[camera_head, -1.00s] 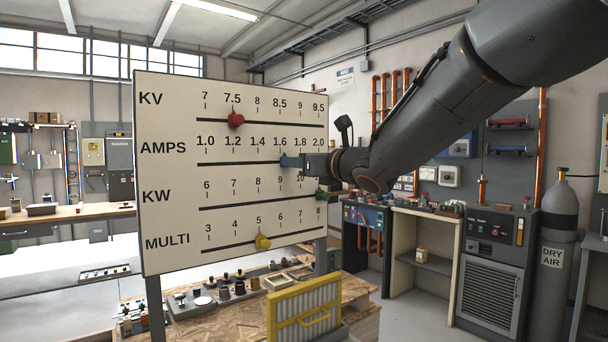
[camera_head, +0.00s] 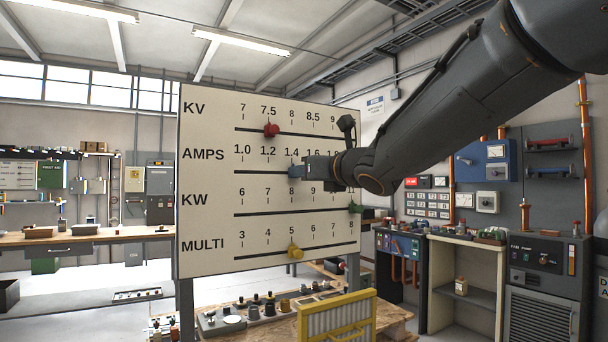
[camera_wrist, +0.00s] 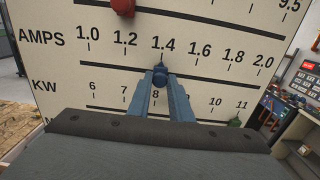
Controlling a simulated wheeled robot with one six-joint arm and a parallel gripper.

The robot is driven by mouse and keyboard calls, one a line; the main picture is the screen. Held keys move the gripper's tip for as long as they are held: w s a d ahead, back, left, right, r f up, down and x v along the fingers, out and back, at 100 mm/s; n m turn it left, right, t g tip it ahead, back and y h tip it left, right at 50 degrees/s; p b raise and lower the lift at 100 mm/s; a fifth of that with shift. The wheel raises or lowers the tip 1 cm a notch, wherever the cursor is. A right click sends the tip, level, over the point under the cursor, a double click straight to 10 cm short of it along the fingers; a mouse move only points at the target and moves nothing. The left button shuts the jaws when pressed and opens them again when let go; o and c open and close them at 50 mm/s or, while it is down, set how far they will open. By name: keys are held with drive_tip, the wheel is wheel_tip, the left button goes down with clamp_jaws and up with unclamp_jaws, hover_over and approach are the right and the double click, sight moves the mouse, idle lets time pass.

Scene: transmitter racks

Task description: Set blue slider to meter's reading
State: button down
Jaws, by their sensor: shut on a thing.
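The blue slider (camera_head: 295,171) sits on the AMPS rail of the white scale board (camera_head: 215,225). In the wrist view the blue slider (camera_wrist: 160,70) stands directly below the 1.4 tick. My gripper (camera_head: 303,170) reaches in from the right and is shut on the slider. In the wrist view the two blue-grey fingers of my gripper (camera_wrist: 160,86) close around the slider's knob from both sides. The gripper hides part of the AMPS row to the right in the head view. I cannot make out a meter reading in either view.
A red slider (camera_head: 271,130) is near 7.5 on KV. A green slider (camera_head: 355,208) is near the right end of KW, and a yellow slider (camera_head: 295,252) is near 5 on MULTI. A workbench with a yellow-framed panel (camera_head: 335,318) stands below the board.

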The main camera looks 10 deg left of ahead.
drive_tip(key=c, duration=1.6)
unclamp_jaws()
drive_tip(key=shift+a+r, duration=0.1)
drive_tip(key=shift+b+v, duration=0.5)
drive_tip(key=shift+v, duration=3.45)
drive_tip(key=s+d+f+m+g+h+p, duration=0.15)
drive_tip(key=d+f+m+h, duration=0.35)
drive_tip(key=d+f+m, duration=0.65)
drive_tip(key=d+f+m+g+h+p, duration=0.2)
drive_tip(key=d+f+m+h, duration=0.45)
drive_tip(key=f+m, duration=0.7)
drive_tip(key=s+d+f+m+g+p, duration=0.1)
drive_tip(key=s+d+f+m+g, duration=0.2)
drive_tip(key=s+f+m, duration=0.3)
drive_tip(key=s+d+f+m+g+p, duration=0.1)
drive_tip(key=s+d+f+m+g, duration=0.2)
drive_tip(key=s+f+m, duration=0.3)
drive_tip(key=s+d+f+m+g+p, duration=0.1)
drive_tip(key=s+f+m+g, duration=0.3)
drive_tip(key=s, duration=1)
drive_tip(key=shift+d+f+m+p, duration=0.2)
drive_tip(key=shift+d+f+m, duration=0.3)
drive_tip(key=shift+m, duration=0.3)
drive_tip(key=shift+d+f+m+p, duration=0.15)
drive_tip(key=shift+d+f+m, duration=0.25)
drive_tip(key=shift+f+m, duration=0.35)
